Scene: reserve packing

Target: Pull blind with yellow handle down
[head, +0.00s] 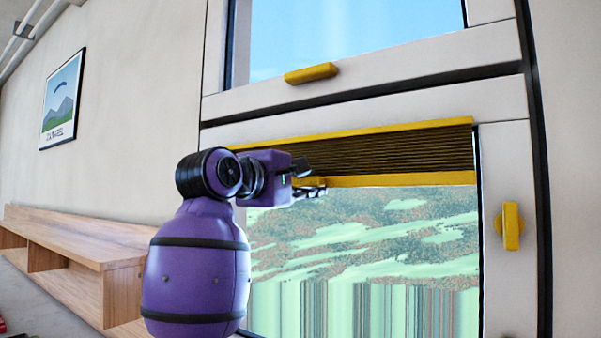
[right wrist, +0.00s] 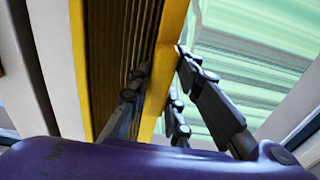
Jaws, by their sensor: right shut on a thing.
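The blind (head: 400,150) is a dark pleated strip under a yellow top rail, across the upper part of the lower window. Its yellow handle bar (head: 420,180) runs along the bottom edge of the pleats. My right gripper (head: 316,190) is at the left half of this bar. In the right wrist view, the fingers of my right gripper (right wrist: 158,85) lie on both sides of the yellow handle bar (right wrist: 166,50), shut on it, with the pleats (right wrist: 120,50) on the left. The left end of the blind is partly hidden by my right arm. My left gripper is not in view.
The window glass (head: 390,230) below the blind shows a green landscape. A yellow window handle (head: 511,226) is on the frame at right, and another yellow handle (head: 311,73) is on the upper window. A wooden bench (head: 80,240) runs along the left wall.

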